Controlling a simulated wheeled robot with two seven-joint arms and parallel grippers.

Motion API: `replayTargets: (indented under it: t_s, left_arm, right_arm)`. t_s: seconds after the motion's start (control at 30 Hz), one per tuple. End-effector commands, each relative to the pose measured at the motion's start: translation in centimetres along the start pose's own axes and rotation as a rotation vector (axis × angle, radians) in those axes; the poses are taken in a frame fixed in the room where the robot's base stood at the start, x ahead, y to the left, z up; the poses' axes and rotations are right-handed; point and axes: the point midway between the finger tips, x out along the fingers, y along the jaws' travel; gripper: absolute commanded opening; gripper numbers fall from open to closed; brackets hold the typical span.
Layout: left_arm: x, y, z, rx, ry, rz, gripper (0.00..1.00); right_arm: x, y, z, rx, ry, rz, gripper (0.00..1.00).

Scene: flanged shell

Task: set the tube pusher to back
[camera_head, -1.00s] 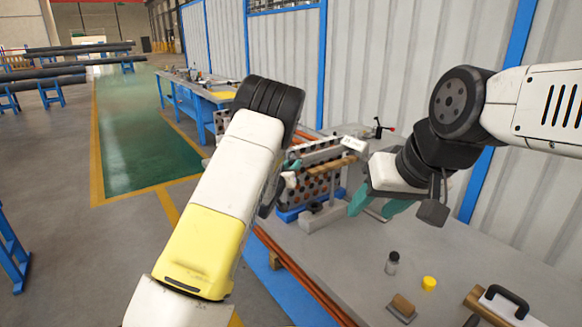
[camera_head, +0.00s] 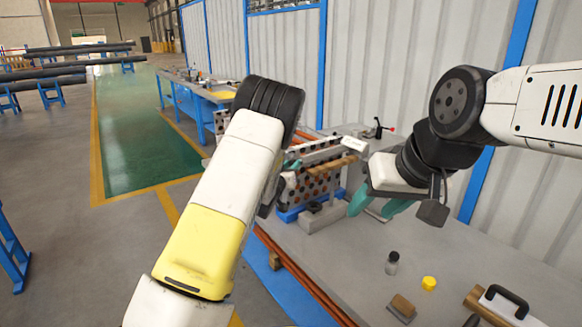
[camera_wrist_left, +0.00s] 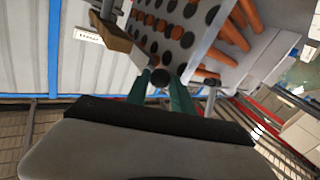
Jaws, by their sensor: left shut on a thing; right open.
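A perforated plate (camera_head: 314,183) with rows of dark holes stands on the bench, partly hidden by my left arm. It also shows in the left wrist view (camera_wrist_left: 150,40), with orange tubes (camera_wrist_left: 228,38) beside it. My left gripper (camera_wrist_left: 160,82) is shut on a dark round knob (camera_wrist_left: 160,76) close to the plate; I take this knob for part of the tube pusher. In the head view the left gripper (camera_head: 292,166) is mostly hidden behind its arm. My right gripper (camera_head: 376,204) is open and empty above the bench, right of the plate.
A wooden bar (camera_head: 334,167) sits beside the plate, near a white label (camera_head: 353,145). A dark bottle (camera_head: 392,262), a yellow cap (camera_head: 429,283), a small wooden block (camera_head: 402,307) and a black-handled tool (camera_head: 508,298) lie at the bench front.

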Motion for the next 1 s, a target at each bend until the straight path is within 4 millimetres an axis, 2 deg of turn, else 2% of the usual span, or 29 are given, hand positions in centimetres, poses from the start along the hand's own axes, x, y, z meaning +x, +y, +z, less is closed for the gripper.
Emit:
replayTargets:
  t_s: [0.23,0.37,0.47,0.8,1.0]
  left_arm:
    - [-0.1,0.1,0.0,0.0,0.0,0.0,0.0]
    - [-0.5,0.8,0.1,-0.003,0.0,0.0,0.0]
    - [-1.4,2.1,0.4,-0.004,-0.002,0.001,0.0]
    - [-6.2,9.2,1.8,-0.003,-0.002,0.003,0.0]
    - [-8.5,12.5,2.5,-0.001,-0.002,0.002,0.0]
  right_arm:
    - [0.0,0.0,0.0,0.0,0.0,0.0,0.5]
    - [0.0,0.0,0.0,0.0,0.0,0.0,0.5]
    - [0.0,0.0,0.0,0.0,0.0,0.0,0.5]
    - [0.0,0.0,0.0,0.0,0.0,0.0,0.5]
    - [0.0,0.0,0.0,0.0,0.0,0.0,0.5]
